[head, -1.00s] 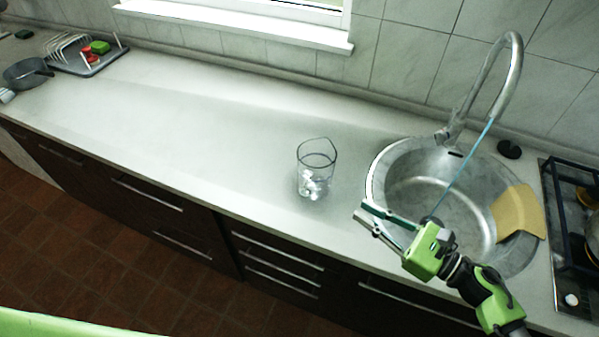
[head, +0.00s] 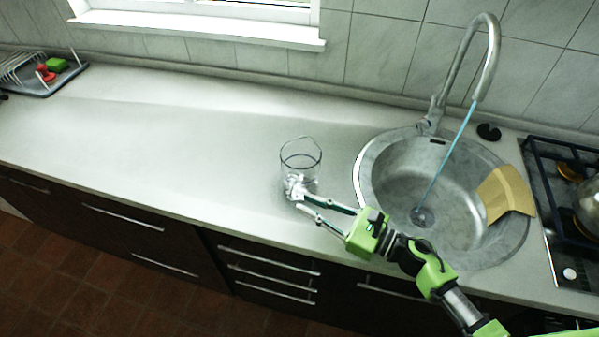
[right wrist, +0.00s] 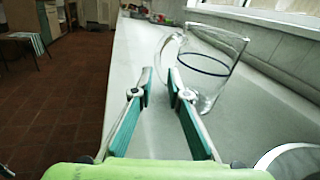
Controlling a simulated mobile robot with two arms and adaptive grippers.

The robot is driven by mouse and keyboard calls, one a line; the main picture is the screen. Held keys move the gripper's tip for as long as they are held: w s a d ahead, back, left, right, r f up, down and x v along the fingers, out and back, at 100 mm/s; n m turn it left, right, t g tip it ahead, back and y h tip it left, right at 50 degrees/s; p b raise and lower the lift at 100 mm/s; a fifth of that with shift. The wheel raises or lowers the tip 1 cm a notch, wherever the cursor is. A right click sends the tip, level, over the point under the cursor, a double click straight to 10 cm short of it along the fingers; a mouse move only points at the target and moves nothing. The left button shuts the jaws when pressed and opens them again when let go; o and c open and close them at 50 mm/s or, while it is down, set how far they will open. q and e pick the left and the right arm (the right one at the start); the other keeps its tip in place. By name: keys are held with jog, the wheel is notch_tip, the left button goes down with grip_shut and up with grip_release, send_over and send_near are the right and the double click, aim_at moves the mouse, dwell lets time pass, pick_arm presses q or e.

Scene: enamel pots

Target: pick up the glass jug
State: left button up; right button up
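The glass jug (head: 301,160) stands upright on the counter, left of the sink. It is clear, with a dark ring around it. In the right wrist view the jug (right wrist: 218,62) stands just ahead, its handle on the left, in line with the gap between my fingers. My right gripper (head: 297,196) is open at the near side of the jug; its fingertips also show in the right wrist view (right wrist: 160,82). Nothing is between the fingers near their base. I cannot tell whether the tips straddle the handle. My left gripper is not in view.
The round metal sink (head: 372,170) with its running faucet (head: 487,60) lies right of the jug. A yellow cloth (head: 506,192) hangs in the sink. The stove (head: 570,250) is at far right. A dish rack (head: 42,86) stands far left. The counter (head: 180,140) left of the jug is clear.

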aim_at(291, 196)
jog(key=shift+w+a, duration=0.2)
jog(key=shift+a, duration=0.15)
jog(key=p+x, duration=0.1)
jog(key=x, duration=0.1)
jog(key=r+p+x, duration=0.1)
jog(key=p+x, duration=0.1)
jog(key=shift+s+a, duration=0.1)
jog(key=shift+a, duration=0.2)
jog(key=shift+w+a+f, duration=0.2)
jog(key=shift+w+a, duration=0.05)
jog(key=shift+a, duration=0.15)
jog(key=shift+d, duration=0.1)
grip_shut()
jog(key=shift+r, duration=0.1)
